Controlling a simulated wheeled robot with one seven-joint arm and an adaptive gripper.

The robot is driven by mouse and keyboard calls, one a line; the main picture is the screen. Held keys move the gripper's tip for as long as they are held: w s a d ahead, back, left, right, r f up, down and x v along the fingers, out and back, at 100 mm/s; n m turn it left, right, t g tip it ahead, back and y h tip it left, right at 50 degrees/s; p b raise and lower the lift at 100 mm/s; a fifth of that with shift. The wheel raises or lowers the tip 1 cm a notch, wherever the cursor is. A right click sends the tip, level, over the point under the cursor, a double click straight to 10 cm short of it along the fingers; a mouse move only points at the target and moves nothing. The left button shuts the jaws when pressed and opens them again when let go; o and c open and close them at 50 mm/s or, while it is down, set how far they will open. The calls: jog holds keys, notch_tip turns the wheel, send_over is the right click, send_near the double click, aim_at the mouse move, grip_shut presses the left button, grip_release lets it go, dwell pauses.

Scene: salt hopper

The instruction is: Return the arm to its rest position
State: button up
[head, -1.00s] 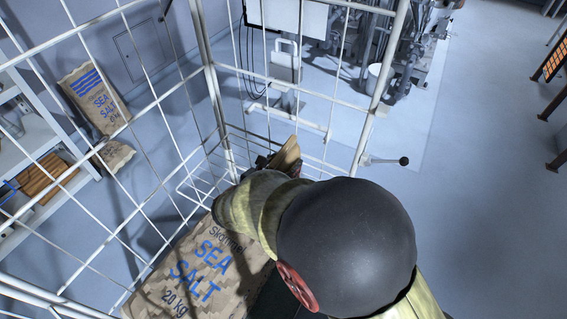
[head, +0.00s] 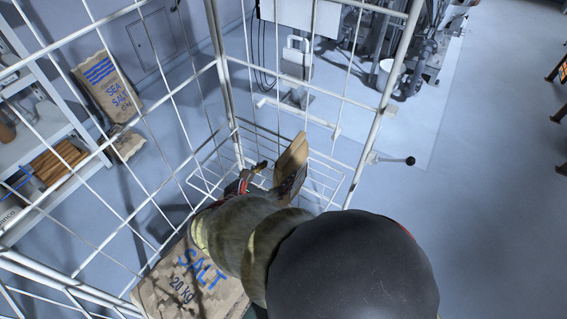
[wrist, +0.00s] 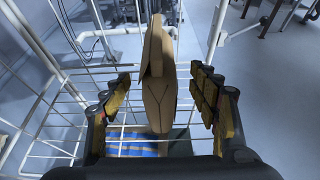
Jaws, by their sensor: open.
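My gripper (wrist: 165,98) is open, its yellow-padded fingers spread wide in the wrist view. A tan, folded, paper-like piece (wrist: 157,70) stands upright between the fingers, with gaps showing on both sides. In the head view my gripper (head: 272,180) is partly hidden behind my arm, inside the white wire cage (head: 222,95). The tan piece (head: 292,153) sticks up just past it. My arm stretches out over a brown sea salt sack (head: 190,285), which it partly covers. Blue stripes show low in the wrist view.
A second salt sack (head: 107,85) leans by a shelf unit (head: 45,130) at the left, outside the cage. A lever with a black knob (head: 408,161) juts from the cage's right post. Grey machinery stands behind; open floor lies to the right.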

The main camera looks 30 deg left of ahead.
jog(key=shift+v, duration=0.85)
